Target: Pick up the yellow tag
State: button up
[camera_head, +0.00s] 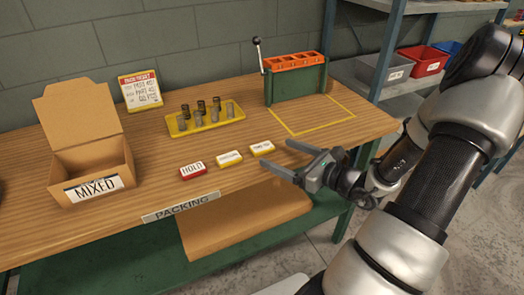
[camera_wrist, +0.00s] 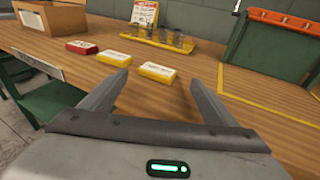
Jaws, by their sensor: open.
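Two small yellow tags with white labels lie on the wooden bench, their print too small to read. The right one (camera_head: 262,147) also shows in the wrist view (camera_wrist: 157,71), just beyond and between my fingertips. The left one (camera_head: 229,158) lies beside it, apart, and shows in the wrist view (camera_wrist: 118,58) left of my left finger. My gripper (camera_head: 277,154) is open and empty over the bench's front edge. Its two fingers also show in the wrist view (camera_wrist: 160,78), spread apart and pointing at the right tag, not visibly touching it.
A red HOLD tag (camera_head: 193,171) lies left of the yellow tags. Behind are a yellow tray (camera_head: 180,129) with several springs, a sign (camera_head: 140,90) and a green fixture with orange top (camera_head: 296,85). A MIXED box (camera_head: 95,160) stands left. The taped yellow square (camera_head: 315,118) is partly clear.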

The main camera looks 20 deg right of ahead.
aim_at(264, 147)
jog(key=shift+b+x, duration=0.7)
jog(key=shift+x, duration=2.1)
jog(key=shift+s+a, duration=0.1)
jog(key=shift+a, duration=0.05)
jog(key=shift+c, duration=0.3)
jog(key=c, duration=1)
